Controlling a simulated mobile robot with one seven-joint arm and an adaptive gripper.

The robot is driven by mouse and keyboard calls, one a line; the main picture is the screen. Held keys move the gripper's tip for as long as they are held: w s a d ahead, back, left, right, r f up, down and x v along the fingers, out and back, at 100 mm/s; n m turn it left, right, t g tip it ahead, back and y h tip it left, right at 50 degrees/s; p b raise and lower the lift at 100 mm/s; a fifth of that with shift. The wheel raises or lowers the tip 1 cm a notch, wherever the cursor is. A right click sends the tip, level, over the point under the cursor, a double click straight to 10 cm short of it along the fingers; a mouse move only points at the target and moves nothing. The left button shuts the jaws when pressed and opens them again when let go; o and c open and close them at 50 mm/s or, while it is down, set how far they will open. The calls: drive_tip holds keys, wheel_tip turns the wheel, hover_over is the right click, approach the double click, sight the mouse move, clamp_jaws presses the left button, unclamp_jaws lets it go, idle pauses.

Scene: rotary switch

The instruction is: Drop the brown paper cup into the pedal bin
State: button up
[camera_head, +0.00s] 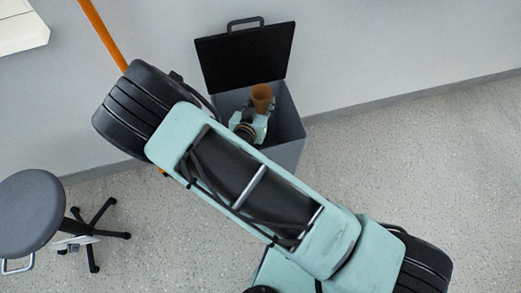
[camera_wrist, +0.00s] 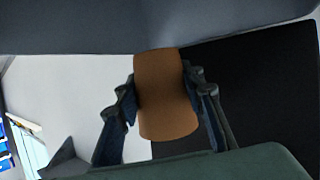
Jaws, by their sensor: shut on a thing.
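The brown paper cup (camera_head: 261,97) shows over the opening of the pedal bin (camera_head: 290,150) in the head view. The bin is a grey box and its black lid (camera_head: 245,58) stands open against the wall. My gripper (camera_head: 262,109) is shut on the cup. In the wrist view the cup (camera_wrist: 166,100) sits between the two fingers of my gripper (camera_wrist: 166,105). The bin's black interior or lid fills the right of that view. My arm hides part of the bin's front and left side. How far the cup is above the rim I cannot tell.
A grey round stool (camera_head: 30,212) on a wheeled base stands at the left. An orange pole (camera_head: 103,36) leans behind my arm. A pale wall-mounted unit (camera_head: 20,27) is at the upper left. The speckled floor (camera_head: 440,160) to the right is clear.

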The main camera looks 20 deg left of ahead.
drive_tip(key=o, duration=0.8)
drive_tip(key=v, duration=1.2)
drive_tip(key=shift+w, duration=0.1)
